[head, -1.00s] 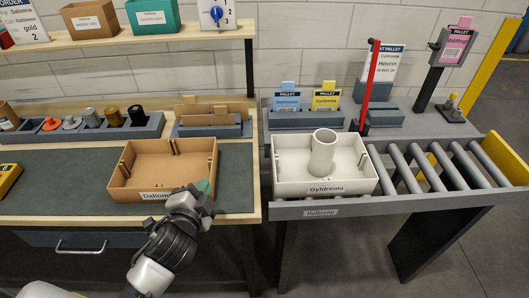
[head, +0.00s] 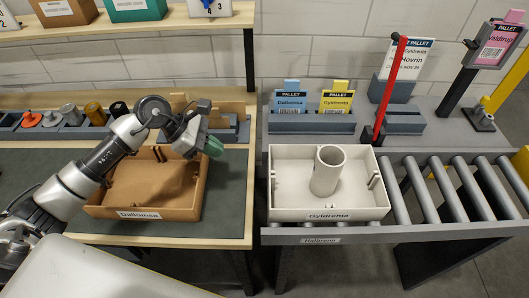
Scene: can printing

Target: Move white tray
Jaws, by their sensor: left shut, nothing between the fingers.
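The white tray (head: 287,205) rests on the left end of the roller conveyor, with a label reading Gyldrenta on its front wall. A white cylinder (head: 326,171) stands upright inside it. My left gripper (head: 209,148) is shut and empty, above the back right part of the brown tray (head: 115,199), to the left of the white tray and apart from it. My right gripper is not in view.
The brown tray, labelled Dallomea, sits on the bench mat. The roller conveyor (head: 433,196) is clear right of the white tray. A red post (head: 391,87) and a holder with blue (head: 290,101) and yellow (head: 336,102) pallet cards stand behind.

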